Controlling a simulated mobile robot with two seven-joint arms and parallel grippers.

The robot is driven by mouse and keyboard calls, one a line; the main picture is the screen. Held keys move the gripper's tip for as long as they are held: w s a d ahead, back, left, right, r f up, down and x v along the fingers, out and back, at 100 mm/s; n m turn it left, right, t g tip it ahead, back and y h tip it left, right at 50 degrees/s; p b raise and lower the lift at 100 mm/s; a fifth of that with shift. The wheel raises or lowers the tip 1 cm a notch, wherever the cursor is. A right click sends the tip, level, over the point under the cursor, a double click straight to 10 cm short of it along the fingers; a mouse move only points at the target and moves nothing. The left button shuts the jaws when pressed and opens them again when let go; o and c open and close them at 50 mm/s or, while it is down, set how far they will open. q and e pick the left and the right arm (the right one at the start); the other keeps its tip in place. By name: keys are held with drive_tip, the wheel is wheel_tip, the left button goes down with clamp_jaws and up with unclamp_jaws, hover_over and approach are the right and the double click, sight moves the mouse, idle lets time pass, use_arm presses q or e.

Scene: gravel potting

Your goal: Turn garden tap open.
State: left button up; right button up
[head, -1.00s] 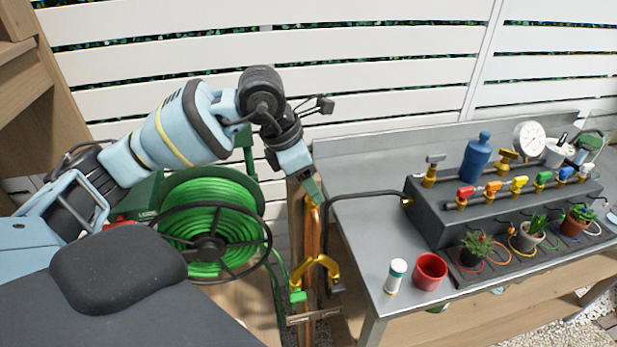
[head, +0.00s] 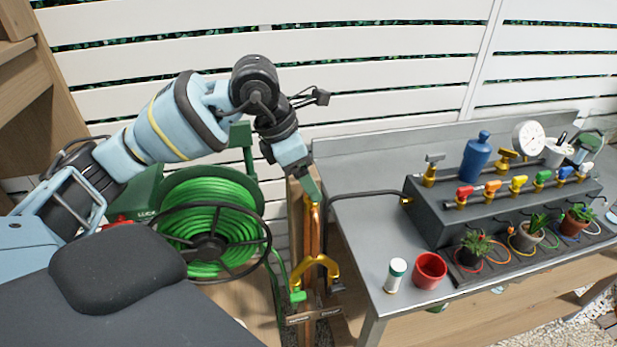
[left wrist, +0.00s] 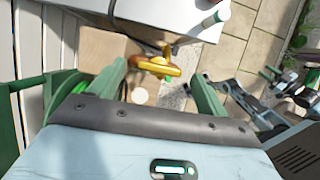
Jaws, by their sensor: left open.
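The garden tap is brass. In the head view its two-armed brass fitting (head: 316,270) sits low on the copper pipe and wooden post. In the left wrist view the brass tap (left wrist: 155,67) appears between and beyond my fingers. My left gripper (head: 313,190) points down at the upper end of the pipe, above the brass fitting in the picture. In the left wrist view its green fingers (left wrist: 160,78) are apart, with nothing held. Whether a finger touches the tap cannot be told.
A green hose reel (head: 208,240) stands left of the post. A grey metal bench (head: 360,240) stands right, with a red cup (head: 430,270), a white bottle (head: 395,275) and a manifold of coloured valves (head: 470,215). A black pipe (head: 365,193) runs from post to manifold.

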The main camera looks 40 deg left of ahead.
use_arm(q)
drive_tip(key=v, duration=0.6)
drive_tip(key=shift+s, duration=0.15)
idle(0.4)
